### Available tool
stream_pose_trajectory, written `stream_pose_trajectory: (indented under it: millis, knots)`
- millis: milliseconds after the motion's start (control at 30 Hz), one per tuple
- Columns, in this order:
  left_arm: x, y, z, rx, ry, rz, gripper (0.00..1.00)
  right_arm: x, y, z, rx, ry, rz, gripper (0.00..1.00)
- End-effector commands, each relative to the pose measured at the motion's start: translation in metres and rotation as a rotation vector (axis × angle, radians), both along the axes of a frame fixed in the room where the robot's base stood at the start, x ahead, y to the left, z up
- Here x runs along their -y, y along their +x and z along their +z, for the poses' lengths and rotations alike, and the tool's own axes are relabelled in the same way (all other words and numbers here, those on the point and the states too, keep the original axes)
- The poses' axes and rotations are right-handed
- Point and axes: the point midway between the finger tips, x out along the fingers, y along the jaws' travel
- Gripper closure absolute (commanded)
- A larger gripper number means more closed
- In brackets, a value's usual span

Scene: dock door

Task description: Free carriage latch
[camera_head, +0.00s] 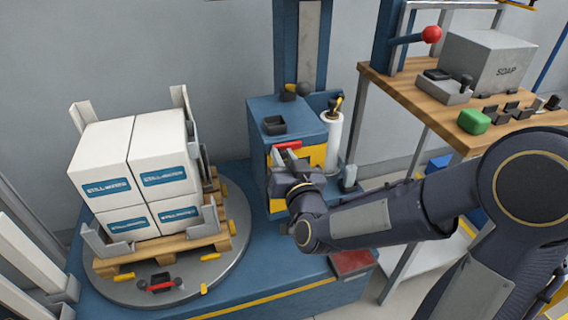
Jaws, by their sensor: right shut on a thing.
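The blue carriage housing (262,118) stands at the foot of the blue mast. A yellow panel (314,155) is on its front, with a red latch handle (288,145) at its upper part. My right gripper (284,160) reaches in from the right and is shut at the red handle. Its fingers and wrist cover much of the panel and part of the handle, so the exact grip is hard to see. A white film roll (332,142) stands upright just right of the housing. My left gripper is not in view.
White boxes (105,160) sit on a wooden pallet (160,250) on a round grey turntable (235,262) at left. At right a wooden bench (398,88) holds a SOAP box (487,60), a green block (473,122) and a red-knobbed lever (431,34).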

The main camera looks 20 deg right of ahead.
Motion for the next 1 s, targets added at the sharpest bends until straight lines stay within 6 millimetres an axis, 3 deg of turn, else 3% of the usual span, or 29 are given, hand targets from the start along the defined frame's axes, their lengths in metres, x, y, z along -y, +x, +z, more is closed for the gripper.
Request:
stream_pose_trajectory:
  millis: [133, 167, 300, 667, 1000]
  knots:
    - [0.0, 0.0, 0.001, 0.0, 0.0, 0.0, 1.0, 0.0, 0.0, 0.001, 0.0, -0.001, -0.001, 1.0]
    - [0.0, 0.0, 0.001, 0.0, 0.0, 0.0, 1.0, 0.0, 0.0, 0.001, 0.0, -0.001, -0.001, 0.76]
    - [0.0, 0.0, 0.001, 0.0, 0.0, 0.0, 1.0, 0.0, 0.0, 0.001, 0.001, -0.002, 0.0, 0.59]
    - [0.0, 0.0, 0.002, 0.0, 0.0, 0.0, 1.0, 0.0, -0.007, 0.001, 0.0, -0.003, 0.001, 0.59]
    - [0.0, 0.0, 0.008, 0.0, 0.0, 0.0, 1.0, 0.002, -0.062, 0.002, 0.001, -0.002, 0.002, 0.59]
